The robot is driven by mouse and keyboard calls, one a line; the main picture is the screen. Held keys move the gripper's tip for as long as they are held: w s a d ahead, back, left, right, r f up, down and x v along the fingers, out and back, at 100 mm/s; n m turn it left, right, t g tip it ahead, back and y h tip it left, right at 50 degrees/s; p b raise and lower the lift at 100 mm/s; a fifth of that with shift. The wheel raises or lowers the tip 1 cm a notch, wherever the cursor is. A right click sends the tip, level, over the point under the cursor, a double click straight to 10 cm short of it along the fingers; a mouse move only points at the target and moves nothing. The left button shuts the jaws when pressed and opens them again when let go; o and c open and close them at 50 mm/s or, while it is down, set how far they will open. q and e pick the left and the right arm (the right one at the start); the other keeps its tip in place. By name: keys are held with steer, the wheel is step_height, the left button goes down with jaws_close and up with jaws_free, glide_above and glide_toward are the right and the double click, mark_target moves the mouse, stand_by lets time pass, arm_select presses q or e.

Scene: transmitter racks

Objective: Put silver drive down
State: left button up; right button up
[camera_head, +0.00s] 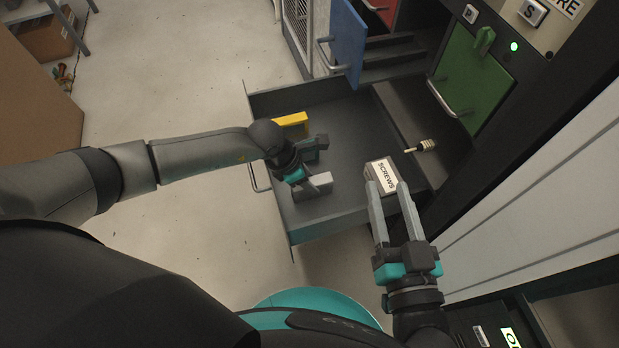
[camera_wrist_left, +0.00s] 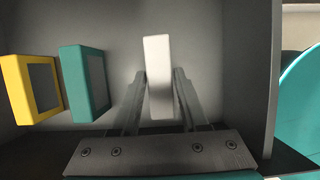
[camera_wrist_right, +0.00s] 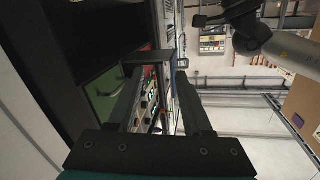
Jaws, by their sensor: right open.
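The silver drive (camera_head: 313,186) is a pale block at the near end of the open grey drawer (camera_head: 350,113). In the left wrist view the silver drive (camera_wrist_left: 158,80) stands between the two fingers of my left gripper (camera_wrist_left: 161,75), with the fingertips against its sides. I cannot tell whether its underside touches the drawer floor. My left gripper (camera_head: 303,178) reaches down into the drawer from the left. My right gripper (camera_head: 390,192) is open, with its fingers over the white SCREWS box (camera_head: 381,177); the right wrist view shows nothing between the fingers (camera_wrist_right: 160,75).
A teal drive (camera_wrist_left: 84,84) and a yellow drive (camera_wrist_left: 32,88) stand beside the silver one in the drawer. A blue drawer front (camera_head: 348,45) and a green one (camera_head: 470,80) are on the rack. A small pale-handled item (camera_head: 426,145) lies right of the drawer.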

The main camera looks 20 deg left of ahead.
arm_select(q)
steer(key=o, duration=0.3)
steer(key=shift+r, duration=0.1)
